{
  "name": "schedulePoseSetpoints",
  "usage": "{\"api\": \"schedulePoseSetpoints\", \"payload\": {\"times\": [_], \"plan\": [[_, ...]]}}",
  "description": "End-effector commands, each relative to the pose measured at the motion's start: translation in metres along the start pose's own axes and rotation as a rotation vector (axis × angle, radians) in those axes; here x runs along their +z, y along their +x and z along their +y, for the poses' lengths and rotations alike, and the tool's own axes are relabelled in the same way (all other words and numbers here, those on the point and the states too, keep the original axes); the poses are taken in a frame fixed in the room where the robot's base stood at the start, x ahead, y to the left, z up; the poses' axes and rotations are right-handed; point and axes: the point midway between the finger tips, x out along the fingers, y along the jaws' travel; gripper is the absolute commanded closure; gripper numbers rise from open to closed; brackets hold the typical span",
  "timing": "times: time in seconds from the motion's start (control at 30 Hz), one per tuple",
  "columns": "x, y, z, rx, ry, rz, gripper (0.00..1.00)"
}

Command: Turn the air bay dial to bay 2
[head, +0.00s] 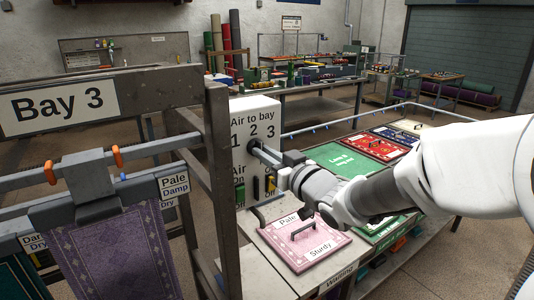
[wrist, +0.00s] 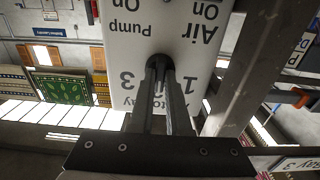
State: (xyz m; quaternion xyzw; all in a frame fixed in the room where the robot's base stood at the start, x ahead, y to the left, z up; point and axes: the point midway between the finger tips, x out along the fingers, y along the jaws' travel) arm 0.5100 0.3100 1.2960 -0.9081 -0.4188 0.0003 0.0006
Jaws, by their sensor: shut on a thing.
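The air bay dial (head: 252,145) is a dark round knob on the white control box (head: 262,108), just below the printed numbers 1, 2 and 3 and the words "Air to bay". My gripper (head: 264,152) reaches in from the right and is shut on the dial. In the wrist view, upside down, the two fingers (wrist: 160,85) meet at the dark dial (wrist: 158,61) on the box face (wrist: 130,85). The fingers cover much of the dial, so I cannot tell which number it points to.
A grey rack post (head: 219,180) stands just left of the box. A pink rug sample (head: 302,243) and a green board (head: 345,163) lie on the bench.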

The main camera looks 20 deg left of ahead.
Motion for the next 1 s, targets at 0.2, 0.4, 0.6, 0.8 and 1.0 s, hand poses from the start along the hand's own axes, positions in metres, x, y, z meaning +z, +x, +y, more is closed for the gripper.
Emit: {"api": "schedulePoseSetpoints", "payload": {"times": [0.2, 0.4, 0.6, 0.8, 1.0], "plan": [[0.001, 0.000, 0.000, 0.000, 0.000, -0.001, 1.00], [0.001, 0.000, 0.000, 0.000, -0.001, -0.001, 0.58], [0.000, 0.000, 0.000, 0.000, -0.001, -0.001, 0.55], [0.000, -0.005, 0.001, 0.001, -0.002, 0.000, 0.55], [0.001, -0.034, 0.001, 0.004, -0.003, 0.000, 0.55]]}}
